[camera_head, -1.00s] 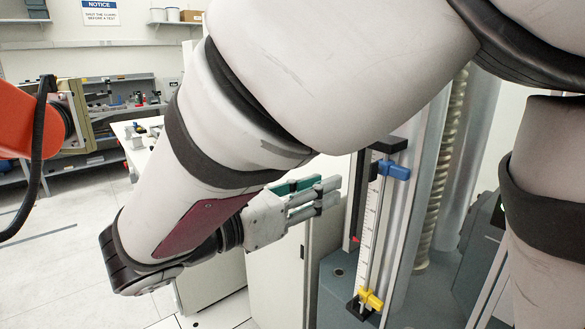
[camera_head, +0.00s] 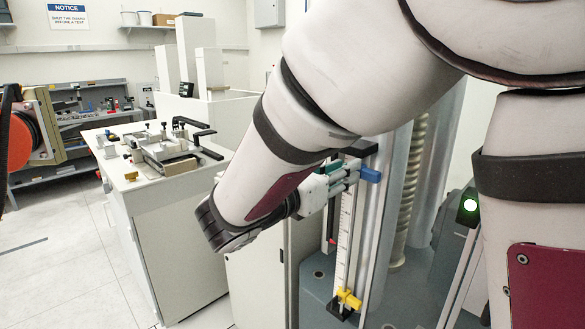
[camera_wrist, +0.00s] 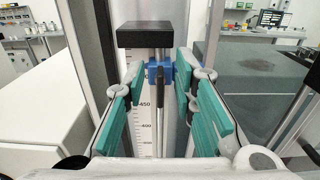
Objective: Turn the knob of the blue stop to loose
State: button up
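The blue stop (camera_head: 371,175) sits high on the upright scale column. It also shows in the wrist view (camera_wrist: 160,70), just below a black cap, with the rod running down beneath it. My gripper (camera_head: 350,176) is level with the blue stop and comes at it from the left in the head view. In the wrist view my gripper (camera_wrist: 157,84) is open, its green-padded fingers standing to the left and right of the stop with gaps between. I cannot make out the knob's setting, and contact with the fingers is not clear.
A yellow stop (camera_head: 349,299) sits low on the same white scale (camera_head: 345,240). A black block (camera_wrist: 158,34) caps the column. A white bench (camera_head: 150,185) with fixtures stands to the left. A green light (camera_head: 470,205) glows at the right.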

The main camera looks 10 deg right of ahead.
jog(key=shift+d, duration=0.1)
jog(key=shift+c, duration=0.6)
grip_shut()
jog(key=shift+r+n+p, duration=0.1)
jog(key=shift+n+p, duration=0.2)
jog(key=shift+p, duration=0.1)
jog(key=shift+w+a+f+n+p, duration=0.15)
jog(key=shift+w+f+n+p, duration=0.15)
jog(key=shift+n+p, duration=2)
jog(key=shift+w+a+f+n+p, duration=0.25)
jog(key=shift+n+p, duration=0.7)
jog(key=shift+n, duration=2.55)
jog(key=shift+w+a+f+n+p, duration=0.1)
jog(key=shift+w+f+n+p, duration=0.2)
jog(key=shift+n+p, duration=2)
jog(key=shift+s+f+n+b, duration=0.1)
jog(key=shift+n+b, duration=0.55)
jog(key=shift+n, duration=0.05)
